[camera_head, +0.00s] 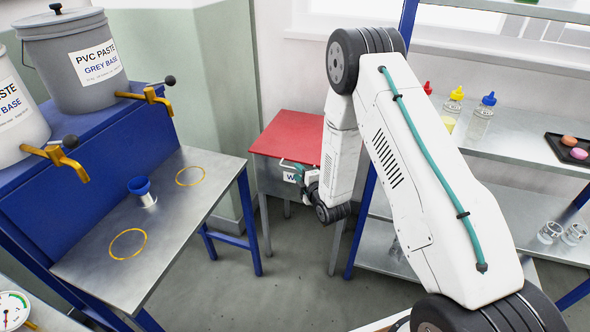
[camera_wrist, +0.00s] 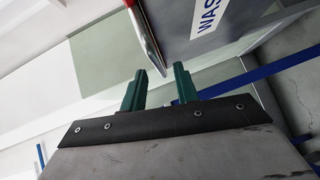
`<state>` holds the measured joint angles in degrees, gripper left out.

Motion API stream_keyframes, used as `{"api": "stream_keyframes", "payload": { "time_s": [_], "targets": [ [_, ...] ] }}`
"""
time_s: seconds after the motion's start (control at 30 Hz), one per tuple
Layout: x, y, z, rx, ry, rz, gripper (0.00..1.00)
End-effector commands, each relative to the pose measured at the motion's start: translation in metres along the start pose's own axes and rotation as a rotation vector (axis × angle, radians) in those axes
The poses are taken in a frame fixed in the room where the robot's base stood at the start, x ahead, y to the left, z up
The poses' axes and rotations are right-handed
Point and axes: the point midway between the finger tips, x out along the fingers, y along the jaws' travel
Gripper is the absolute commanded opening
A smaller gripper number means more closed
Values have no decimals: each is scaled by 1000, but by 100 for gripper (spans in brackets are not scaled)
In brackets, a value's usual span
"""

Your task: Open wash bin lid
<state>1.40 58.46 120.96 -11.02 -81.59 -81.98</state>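The wash bin is a grey metal box (camera_wrist: 240,22) with a red lid (camera_head: 288,133), standing against the back wall in the head view. The lid lies flat and closed. A white label reading "WAS" (camera_wrist: 208,18), cut off by the frame, is on its front. A pale bar along the lid's red front edge (camera_wrist: 146,38) shows in the wrist view. My gripper (camera_wrist: 160,72) has two green fingers spread apart, with the bar's near end appearing between their tips. I cannot tell whether they touch it. In the head view, my gripper (camera_head: 297,170) is at the bin's front, partly hidden by my arm.
A blue-framed metal bench (camera_head: 115,285) with paste buckets (camera_head: 75,60), a blue funnel-like cup (camera_head: 140,187) and yellow rings stands at left. A shelf rack (camera_head: 510,140) with bottles (camera_head: 480,118) and a black tray stands at right, close to my arm. Floor between is clear.

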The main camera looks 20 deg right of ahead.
Motion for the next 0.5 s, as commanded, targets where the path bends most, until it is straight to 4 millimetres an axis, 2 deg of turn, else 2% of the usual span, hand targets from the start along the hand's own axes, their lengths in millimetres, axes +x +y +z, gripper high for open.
{"api": "stream_keyframes", "payload": {
  "time_s": [0.1,0.2,0.5],
  "targets": [
    [19,0,0,0,1,1,30],
    [29,0,0,1,0,-1,30],
    [37,0,0,2,-1,-1,30]
  ]
}}
